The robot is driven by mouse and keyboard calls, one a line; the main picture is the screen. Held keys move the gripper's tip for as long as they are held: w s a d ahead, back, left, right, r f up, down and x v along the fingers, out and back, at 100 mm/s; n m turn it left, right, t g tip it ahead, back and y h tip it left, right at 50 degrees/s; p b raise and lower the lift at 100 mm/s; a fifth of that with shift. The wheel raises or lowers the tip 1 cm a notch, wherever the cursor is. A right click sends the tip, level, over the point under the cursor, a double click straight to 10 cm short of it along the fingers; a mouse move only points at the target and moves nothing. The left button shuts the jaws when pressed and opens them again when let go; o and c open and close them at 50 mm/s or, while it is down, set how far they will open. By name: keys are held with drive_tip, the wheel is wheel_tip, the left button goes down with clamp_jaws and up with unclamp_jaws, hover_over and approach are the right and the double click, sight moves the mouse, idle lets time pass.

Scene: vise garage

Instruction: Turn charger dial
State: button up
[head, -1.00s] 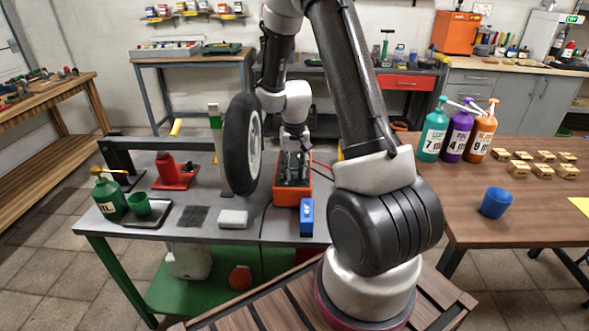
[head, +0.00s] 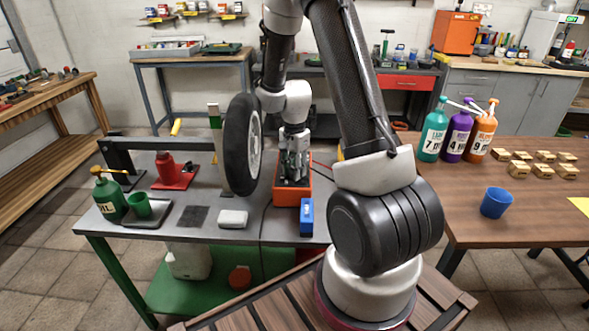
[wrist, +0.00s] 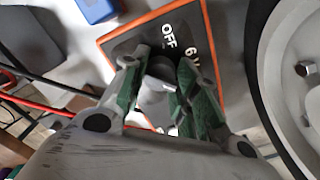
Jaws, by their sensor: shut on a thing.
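The charger (head: 284,199) is an orange box on the grey bench in the head view. In the wrist view its dark face (wrist: 148,40) has an orange rim and the white marks "OFF" and "6 V". The grey dial (wrist: 159,70) sits on that face, partly hidden by the fingers. My gripper (head: 294,177) reaches down over the charger. In the wrist view its green-padded fingers (wrist: 159,76) are shut on the dial, one on each side. Where the dial points cannot be made out.
A black wheel (head: 241,145) stands close on the left of my gripper. A blue box (head: 306,216) lies in front of the charger. A pale block (head: 233,219) and a green can (head: 110,197) are farther left. Red cable (wrist: 38,104) runs beside the charger.

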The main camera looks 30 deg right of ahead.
drive_tip(key=shift+m, duration=1.5)
drive_tip(key=o, duration=1)
wheel_tip(320, 180, up, 12)
